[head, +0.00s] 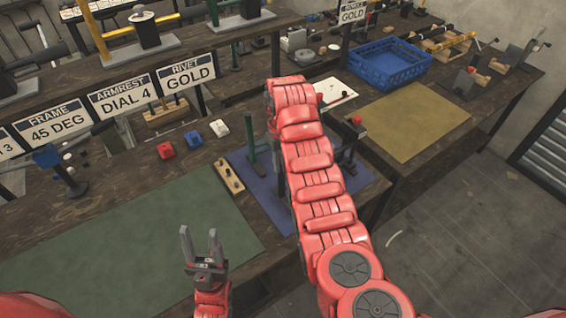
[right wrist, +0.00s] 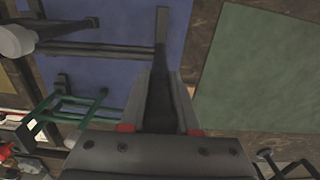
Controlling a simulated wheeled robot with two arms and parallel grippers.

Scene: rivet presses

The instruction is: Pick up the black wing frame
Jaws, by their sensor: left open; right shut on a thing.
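My right gripper (right wrist: 159,90) is shut on a dark bar, seen in the right wrist view, that looks like part of the black wing frame (right wrist: 159,112). Dark rods run left from near it, above the blue mat (right wrist: 115,22); I cannot tell whether they join it. In the head view my right arm hides its own gripper and most of this spot on the blue mat (head: 270,190). My left gripper (head: 201,243) is open and empty, in front of the green mat (head: 150,240).
A green frame (right wrist: 75,112) stands left of the right gripper. A yellow mat (head: 412,122) and blue crate (head: 388,64) are on the right. Sign plates (head: 125,98) stand at left.

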